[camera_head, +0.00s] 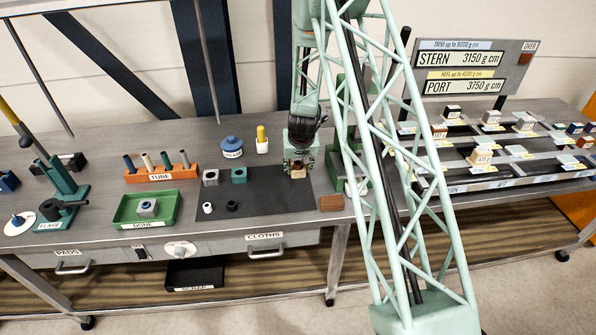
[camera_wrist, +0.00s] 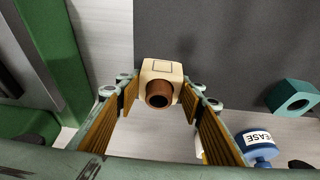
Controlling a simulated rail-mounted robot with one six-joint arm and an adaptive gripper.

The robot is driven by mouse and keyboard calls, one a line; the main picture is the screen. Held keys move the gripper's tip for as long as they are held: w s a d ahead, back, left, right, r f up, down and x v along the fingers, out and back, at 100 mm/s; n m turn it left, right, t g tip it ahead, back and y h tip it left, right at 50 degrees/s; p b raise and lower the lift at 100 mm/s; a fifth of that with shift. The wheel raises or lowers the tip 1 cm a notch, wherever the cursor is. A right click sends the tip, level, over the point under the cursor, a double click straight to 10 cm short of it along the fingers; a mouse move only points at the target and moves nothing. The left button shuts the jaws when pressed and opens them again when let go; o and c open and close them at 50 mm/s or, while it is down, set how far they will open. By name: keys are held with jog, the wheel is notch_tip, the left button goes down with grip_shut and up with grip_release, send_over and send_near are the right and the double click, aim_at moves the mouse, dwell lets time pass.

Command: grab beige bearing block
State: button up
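The beige bearing block (camera_wrist: 163,67) shows in the wrist view with a brown round bushing (camera_wrist: 159,95), dark hole in its middle, facing the camera. My gripper (camera_wrist: 160,92) has its two ribbed, tan-padded fingers on either side of the block. Their tips lie close to its sides; whether they touch it is unclear. In the head view my gripper (camera_head: 299,165) points down at the dark mat's back right part, with the beige block (camera_head: 298,168) at its tips. I cannot tell whether the block rests on the mat or is slightly raised.
A grey block (camera_head: 210,178) and a teal block (camera_head: 239,175) stand on the dark mat (camera_head: 270,198), left of my gripper. The blue grease pot (camera_head: 231,147) and a white cup (camera_head: 262,146) stand behind. A brown block (camera_head: 331,203) lies right of the mat. The mat's front right is clear.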

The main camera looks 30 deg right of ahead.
aim_at(298, 166)
jog(key=c, duration=0.4)
jog(key=shift+o, duration=0.2)
jog(key=shift+r, duration=0.15)
jog(key=shift+r+p, duration=0.6)
jog(key=shift+r, duration=1.2)
jog(key=shift+s+a+f, duration=0.15)
jog(key=shift+s, duration=0.05)
jog(key=shift+s+a+b, duration=0.4)
jog(key=shift+s+b, duration=0.2)
jog(key=s+a+b, duration=0.1)
jog(key=s+a, duration=0.1)
jog(key=s, duration=0.2)
jog(key=s+a+r+b, duration=0.1)
jog(key=s+a, duration=0.2)
jog(key=s, duration=0.1)
jog(key=s+a, duration=0.2)
jog(key=s, duration=0.2)
jog(key=shift+a+r+b, duration=0.2)
jog(key=shift+a+b, duration=0.05)
jog(key=shift+b, duration=0.15)
jog(key=shift+w+r, duration=0.1)
jog(key=shift+w, duration=0.05)
